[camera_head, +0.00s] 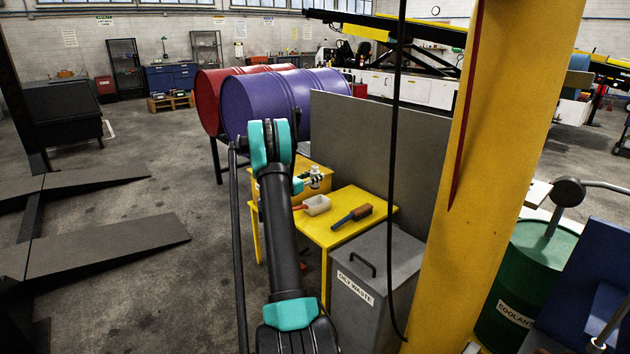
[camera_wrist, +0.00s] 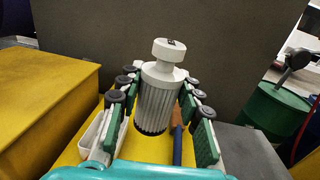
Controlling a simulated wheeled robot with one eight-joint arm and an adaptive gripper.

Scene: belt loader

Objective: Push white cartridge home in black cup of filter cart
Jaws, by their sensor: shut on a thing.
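The white cartridge (camera_wrist: 158,104) is a ribbed cylinder with a round white knob on top and a dark lower rim. It stands roughly upright, slightly tilted in the wrist view, between the green-padded fingers of my gripper (camera_wrist: 161,78). My gripper is shut on it, with fingers along both sides. In the head view the cartridge is small (camera_head: 316,171), held by my gripper (camera_head: 310,181) above the back of a yellow table. I cannot make out the black cup in either view, nor tell whether the cartridge is seated in anything.
The yellow table (camera_head: 347,236) carries a white tray (camera_head: 317,205) and a brush (camera_head: 352,216). A yellow box (camera_wrist: 45,95) stands to the left. A grey panel (camera_head: 372,150) rises behind. An oily waste bin (camera_head: 375,290) and yellow pillar (camera_head: 490,200) are at the right.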

